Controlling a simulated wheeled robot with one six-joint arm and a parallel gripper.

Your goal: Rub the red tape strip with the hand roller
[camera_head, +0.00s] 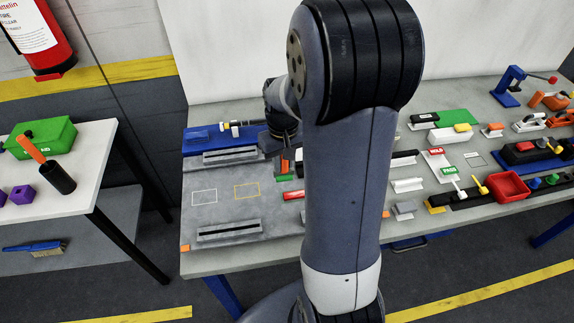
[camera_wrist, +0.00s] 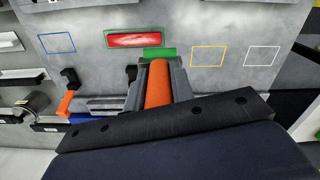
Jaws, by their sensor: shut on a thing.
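The red tape strip (camera_wrist: 135,40) lies flat inside a green outline on the grey work board. It shows partly in the head view (camera_head: 294,194), where my arm hides its right part. My gripper (camera_wrist: 159,66) is shut on the orange handle of the hand roller (camera_wrist: 158,88). The green roller head (camera_wrist: 160,53) is just beyond my fingertips, beside the strip's lower right end in the wrist view. I cannot tell whether it touches the board. In the head view my gripper (camera_head: 281,150) is over the board with the orange handle below it.
Yellow (camera_wrist: 208,56), white (camera_wrist: 262,56) and blue (camera_wrist: 57,43) outlines on the board are bare. Slotted grey rails (camera_head: 228,232) stand at the board's front and back. A black tool with an orange end (camera_wrist: 68,90) is near my gripper. A red tray (camera_head: 508,186) stands right.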

